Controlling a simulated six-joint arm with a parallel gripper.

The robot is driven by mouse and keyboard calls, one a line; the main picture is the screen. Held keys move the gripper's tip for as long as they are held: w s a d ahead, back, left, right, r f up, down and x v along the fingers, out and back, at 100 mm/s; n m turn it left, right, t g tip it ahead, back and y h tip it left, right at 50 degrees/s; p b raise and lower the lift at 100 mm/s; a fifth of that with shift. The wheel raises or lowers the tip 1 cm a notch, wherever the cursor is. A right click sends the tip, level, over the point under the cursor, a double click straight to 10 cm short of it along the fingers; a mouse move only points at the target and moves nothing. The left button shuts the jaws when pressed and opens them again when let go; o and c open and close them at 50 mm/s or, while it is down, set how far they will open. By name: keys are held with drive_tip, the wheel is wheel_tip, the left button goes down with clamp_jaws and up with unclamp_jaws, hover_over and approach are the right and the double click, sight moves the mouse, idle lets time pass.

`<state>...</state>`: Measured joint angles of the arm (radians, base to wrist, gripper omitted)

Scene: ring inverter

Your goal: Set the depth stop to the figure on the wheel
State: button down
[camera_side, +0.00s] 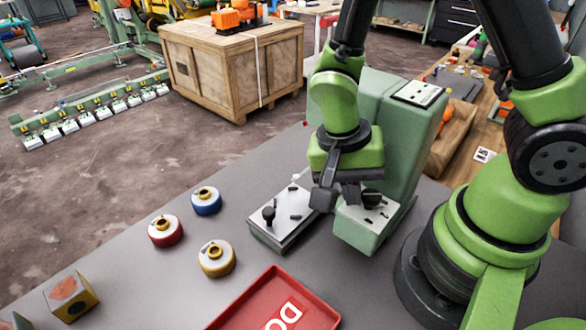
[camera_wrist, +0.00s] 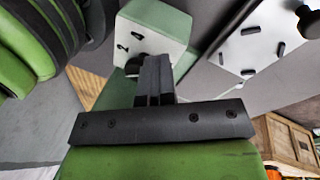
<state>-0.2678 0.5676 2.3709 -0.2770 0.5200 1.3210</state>
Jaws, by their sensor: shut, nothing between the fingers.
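A pale green machine (camera_side: 385,128) stands on the grey table, with a white-faced block (camera_side: 362,222) at its front carrying a black knob (camera_side: 372,197). In the wrist view this block (camera_wrist: 135,38) is just past my fingertips, which partly cover a dark round part on it. Left of it is a low white-topped plate (camera_side: 285,222) with a black ball-topped lever (camera_side: 268,214) and dark pegs; the plate also shows in the wrist view (camera_wrist: 245,55).
Blue (camera_side: 206,200), red (camera_side: 165,231) and yellow (camera_side: 217,258) rings lie left of the plate. A red tray (camera_side: 262,290) with white letters is at the front, a box with an orange face (camera_side: 71,297) at the left. Table between them is clear.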

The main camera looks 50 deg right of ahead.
drive_tip(key=shift+s, duration=0.2)
idle(0.3)
drive_tip(key=shift+w+a, duration=0.3)
drive_tip(key=shift+a, duration=0.05)
drive_tip(key=s+v, duration=0.1)
drive_tip(key=v, duration=0.4)
drive_tip(key=shift+d+r, duration=0.3)
drive_tip(key=shift+r, duration=0.25)
drive_tip(key=s+d+r+n+t+y, duration=0.2)
drive_tip(key=r+n+t, duration=0.6)
drive_tip(key=r, duration=0.7)
drive_tip(key=shift+s+t+y, duration=0.7)
drive_tip(key=shift+s+t, duration=0.1)
drive_tip(key=shift+s, duration=0.15)
